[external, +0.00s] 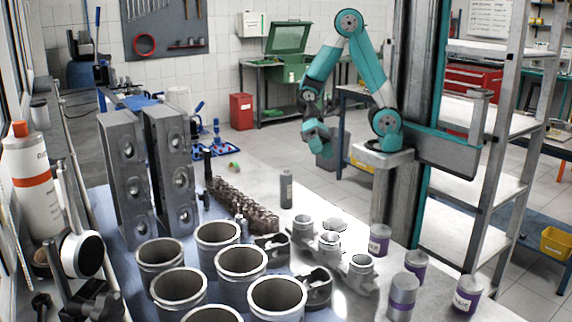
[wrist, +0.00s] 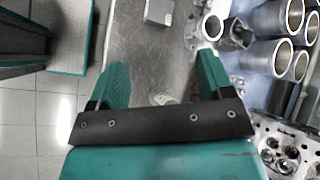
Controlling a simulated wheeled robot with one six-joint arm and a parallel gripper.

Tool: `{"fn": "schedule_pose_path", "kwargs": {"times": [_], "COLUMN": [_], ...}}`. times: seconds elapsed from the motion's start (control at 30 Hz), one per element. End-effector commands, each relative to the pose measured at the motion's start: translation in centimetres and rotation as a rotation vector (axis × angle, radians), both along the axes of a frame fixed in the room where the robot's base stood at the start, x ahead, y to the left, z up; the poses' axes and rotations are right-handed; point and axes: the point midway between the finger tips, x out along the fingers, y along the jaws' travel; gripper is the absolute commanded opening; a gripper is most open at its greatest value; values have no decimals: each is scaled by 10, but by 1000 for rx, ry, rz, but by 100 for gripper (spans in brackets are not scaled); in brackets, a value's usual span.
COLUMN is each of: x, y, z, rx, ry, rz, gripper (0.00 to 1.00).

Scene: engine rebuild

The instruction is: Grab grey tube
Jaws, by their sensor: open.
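A grey tube (external: 286,188), slim with a narrower top, stands upright on the bench in the external view, between the dark camshafts and a metal manifold. My gripper (external: 316,140) is raised beyond the tube, apart from it and higher. In the wrist view my gripper (wrist: 162,68) has its two teal fingers spread wide, with nothing held between them. A small pale object (wrist: 165,98) shows on the bench between the fingers, partly cut off by the dark gripper bar. I cannot tell whether it is the tube.
Cylinder liners (external: 217,238) and a manifold (external: 333,250) crowd the bench front. Camshafts (external: 243,205) lie left of the tube, beside tall grey engine blocks (external: 170,165). Purple-labelled cans (external: 403,293) stand at right. Bare bench (wrist: 140,50) shows under my gripper.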

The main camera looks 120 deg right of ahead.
Motion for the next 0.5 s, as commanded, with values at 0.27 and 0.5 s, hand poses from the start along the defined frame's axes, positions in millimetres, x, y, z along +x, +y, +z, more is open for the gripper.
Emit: {"fn": "schedule_pose_path", "kwargs": {"times": [0.27, 0.5], "x": [-15, -37], "y": [-118, -164], "z": [-11, -18], "rx": [445, 683], "ry": [260, 334], "rz": [-774, -1068], "gripper": [74, 74]}}
